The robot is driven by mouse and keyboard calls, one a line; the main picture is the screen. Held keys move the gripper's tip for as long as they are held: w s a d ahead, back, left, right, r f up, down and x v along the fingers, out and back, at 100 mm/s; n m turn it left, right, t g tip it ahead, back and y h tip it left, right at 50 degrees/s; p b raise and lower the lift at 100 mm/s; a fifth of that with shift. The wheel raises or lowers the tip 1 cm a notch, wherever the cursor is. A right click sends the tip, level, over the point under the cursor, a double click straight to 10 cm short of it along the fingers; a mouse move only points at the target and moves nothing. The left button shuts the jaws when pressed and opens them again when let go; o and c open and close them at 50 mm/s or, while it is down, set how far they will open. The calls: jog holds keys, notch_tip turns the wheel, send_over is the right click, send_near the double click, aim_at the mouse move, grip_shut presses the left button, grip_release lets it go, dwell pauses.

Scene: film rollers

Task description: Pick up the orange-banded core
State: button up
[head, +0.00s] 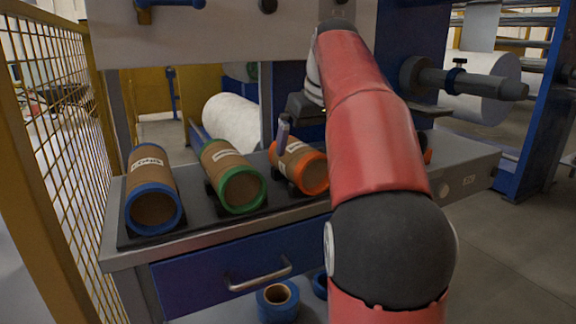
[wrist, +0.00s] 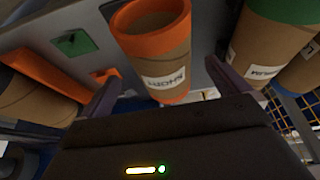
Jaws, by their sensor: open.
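The orange-banded core (head: 301,166) is a brown cardboard tube with a white label, lying on the bench right of the green-banded core (head: 236,178). In the wrist view the orange-banded core (wrist: 158,47) lies between the two fingers of my gripper (wrist: 162,72), with gaps on both sides. The gripper is open and empty. In the head view one finger shows at the core's upper left side; the other is hidden behind the core or my arm. The green-banded core also shows at the upper right of the wrist view (wrist: 275,40).
A blue-banded core (head: 152,190) lies at the left of the bench (head: 470,162). Another orange-edged tube (wrist: 35,95) is left in the wrist view, mostly hidden by my arm in the head view. A yellow mesh fence (head: 62,150) stands left.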

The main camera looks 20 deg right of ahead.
jog(key=x, duration=0.3)
jog(key=b+x, duration=0.1)
jog(key=x, duration=0.2)
jog(key=shift+w+a, duration=0.1)
jog(key=shift+w, duration=0.35)
jog(key=shift+c, duration=0.3)
jog(key=c, duration=1.2)
